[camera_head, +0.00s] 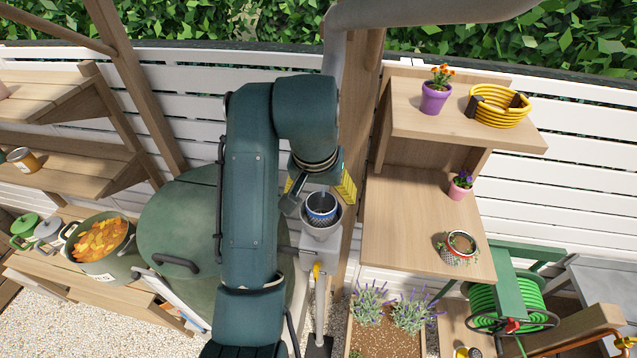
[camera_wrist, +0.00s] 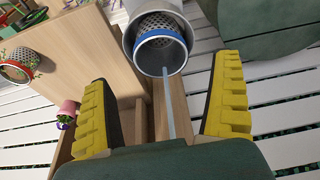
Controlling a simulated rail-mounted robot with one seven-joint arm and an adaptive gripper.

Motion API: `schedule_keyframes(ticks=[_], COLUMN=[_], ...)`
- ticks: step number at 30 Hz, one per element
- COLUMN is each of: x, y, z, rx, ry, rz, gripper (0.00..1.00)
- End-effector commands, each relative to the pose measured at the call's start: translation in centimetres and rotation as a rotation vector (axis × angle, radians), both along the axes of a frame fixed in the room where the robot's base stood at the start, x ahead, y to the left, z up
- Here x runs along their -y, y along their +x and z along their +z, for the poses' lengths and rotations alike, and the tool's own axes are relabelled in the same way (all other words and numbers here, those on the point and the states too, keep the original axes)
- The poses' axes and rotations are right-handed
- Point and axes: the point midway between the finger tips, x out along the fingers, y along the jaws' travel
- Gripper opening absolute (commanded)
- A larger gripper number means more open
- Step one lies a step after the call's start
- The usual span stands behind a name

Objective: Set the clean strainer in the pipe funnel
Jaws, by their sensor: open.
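The clean strainer, a grey perforated cup with a blue band (camera_head: 321,207), sits inside the mouth of the pipe funnel (camera_head: 322,233). In the wrist view the strainer (camera_wrist: 160,50) shows its mesh and blue band, with the funnel wall (camera_wrist: 143,8) around its far side. A thin pale strip (camera_wrist: 169,105) runs from the strainer toward my gripper. My gripper (camera_head: 319,190) is just above the strainer, its yellow fingers spread wide. In the wrist view my gripper (camera_wrist: 165,95) is empty, with both fingers apart from the strainer.
A red-rimmed perforated strainer (camera_head: 460,245) with dark and green matter stands on the wooden shelf (camera_head: 405,230) at right. Flower pots (camera_head: 435,97) and a yellow hose coil (camera_head: 498,105) stand nearby. A green lidded barrel (camera_head: 180,225) is left of the funnel; a wooden post (camera_head: 357,130) stands behind.

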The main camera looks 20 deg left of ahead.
Motion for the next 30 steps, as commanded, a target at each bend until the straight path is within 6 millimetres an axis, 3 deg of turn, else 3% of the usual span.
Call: schedule_keyframes(ticks=[3,12,30], x=[0.1,0.3,0.7], y=[-0.6,-1.7,-1.7], z=[2.4,5.8,6.2], rx=[-0.001,-0.001,-0.001], ry=[-0.001,-0.001,0.0], rz=[0.001,0.001,-0.005], gripper=[0.94,0.94,0.94])
